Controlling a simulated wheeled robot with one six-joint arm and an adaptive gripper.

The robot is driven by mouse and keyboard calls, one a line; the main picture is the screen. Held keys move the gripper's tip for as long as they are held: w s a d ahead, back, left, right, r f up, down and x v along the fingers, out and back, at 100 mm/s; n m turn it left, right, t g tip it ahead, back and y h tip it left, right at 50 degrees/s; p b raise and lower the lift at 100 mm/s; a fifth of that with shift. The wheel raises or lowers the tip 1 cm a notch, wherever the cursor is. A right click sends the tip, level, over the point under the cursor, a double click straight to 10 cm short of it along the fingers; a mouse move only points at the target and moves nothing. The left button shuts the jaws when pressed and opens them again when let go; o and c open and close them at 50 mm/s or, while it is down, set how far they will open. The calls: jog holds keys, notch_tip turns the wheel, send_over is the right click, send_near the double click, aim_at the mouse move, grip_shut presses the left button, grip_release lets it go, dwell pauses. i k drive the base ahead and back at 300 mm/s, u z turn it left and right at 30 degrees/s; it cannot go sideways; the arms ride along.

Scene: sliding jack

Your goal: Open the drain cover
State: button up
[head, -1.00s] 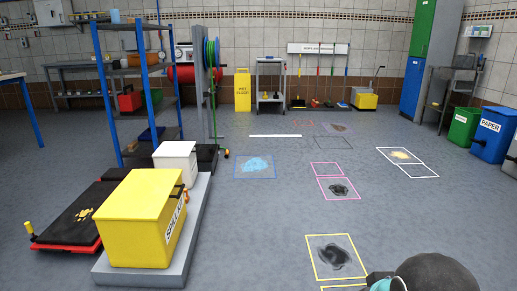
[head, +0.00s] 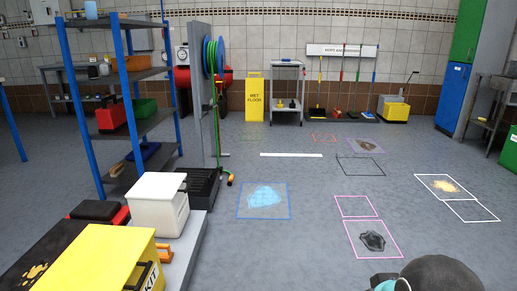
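I cannot make out a drain cover for certain in the head view. A thin white strip (head: 291,155) lies flat on the floor in the middle distance; I cannot tell what it is. A dark rounded part with a teal edge at the bottom right is part of my own arm. My gripper is not in view, so its state is hidden.
A yellow spill kit box (head: 90,262) and a white box (head: 158,203) stand on a grey platform at left, beside a blue-post shelf (head: 150,122). A yellow wet-floor sign (head: 255,98) stands at the back. Outlined stains, including a blue one (head: 263,199), mark the open floor.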

aim_at(205, 179)
jog(key=u, duration=0.15)
jog(key=i, duration=1.8)
jog(key=u, duration=0.4)
jog(key=i, duration=1.85)
jog(key=u, duration=0.15)
